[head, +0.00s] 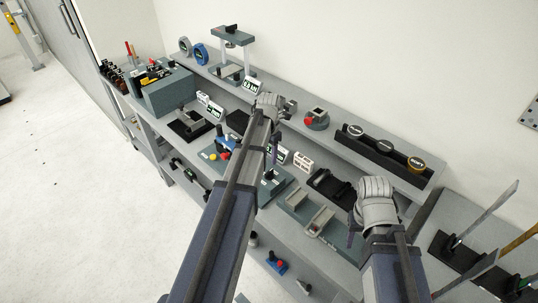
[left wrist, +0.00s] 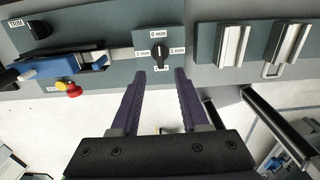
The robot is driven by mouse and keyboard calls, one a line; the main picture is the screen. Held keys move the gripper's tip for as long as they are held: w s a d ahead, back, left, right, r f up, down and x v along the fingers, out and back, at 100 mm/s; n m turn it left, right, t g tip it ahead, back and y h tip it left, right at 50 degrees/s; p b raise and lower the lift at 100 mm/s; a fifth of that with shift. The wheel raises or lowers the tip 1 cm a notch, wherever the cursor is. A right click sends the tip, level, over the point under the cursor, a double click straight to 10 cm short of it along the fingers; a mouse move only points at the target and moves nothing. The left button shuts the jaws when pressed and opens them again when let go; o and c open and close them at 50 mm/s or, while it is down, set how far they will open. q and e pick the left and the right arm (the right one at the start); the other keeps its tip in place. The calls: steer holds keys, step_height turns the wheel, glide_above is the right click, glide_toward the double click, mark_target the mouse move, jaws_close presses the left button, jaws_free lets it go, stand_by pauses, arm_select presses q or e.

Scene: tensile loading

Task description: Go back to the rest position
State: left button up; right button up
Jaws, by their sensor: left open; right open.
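My left arm comes in from the bottom in the head view. Its gripper (head: 273,152) hangs over the middle of the bench, mostly hidden by the arm. In the left wrist view my left gripper (left wrist: 160,76) is open and empty. Its fingertips point at a black dial knob (left wrist: 160,54) with mm labels on a grey-green panel; whether they touch it cannot be told. My right gripper (head: 353,232) hangs below its grey wrist at the right, over the front part of the bench, with its jaws partly hidden. It appears open, with nothing seen in it.
The bench carries a blue-handled device (left wrist: 60,68) beside a red-and-yellow button, and two metal grips (left wrist: 288,42) on a panel. A raised back shelf holds a black tray (head: 382,152) of round weights and a press-like stand (head: 232,38).

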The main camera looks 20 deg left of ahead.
stand_by(0.4)
arm_select(q)
steer(key=s+d+f+m+b, duration=0.1)
steer(key=s+d+m, duration=0.4)
steer(key=d+m, duration=0.2)
steer(key=s+d+f+m+b, duration=0.1)
steer(key=s+d+m, duration=0.3)
steer(key=m, duration=0.7)
steer(key=s+d+f+m+y+b, duration=0.1)
steer(key=s+d+f+m+b, duration=0.1)
steer(key=s+d+m, duration=0.3)
steer(key=shift+s+d+m, duration=0.2)
steer(key=shift+d+m, duration=0.75)
steer(key=shift+d, duration=0.2)
steer(key=shift+s+d+m, duration=0.15)
steer(key=shift+d+m, duration=0.8)
steer(key=shift+d, duration=0.2)
steer(key=s+d+m, duration=0.3)
steer(key=s+m, duration=0.2)
steer(key=m, duration=0.4)
steer(key=shift+s+d+f+b, duration=0.2)
steer(key=shift+d+f+b, duration=0.15)
steer(key=shift+f+b, duration=0.1)
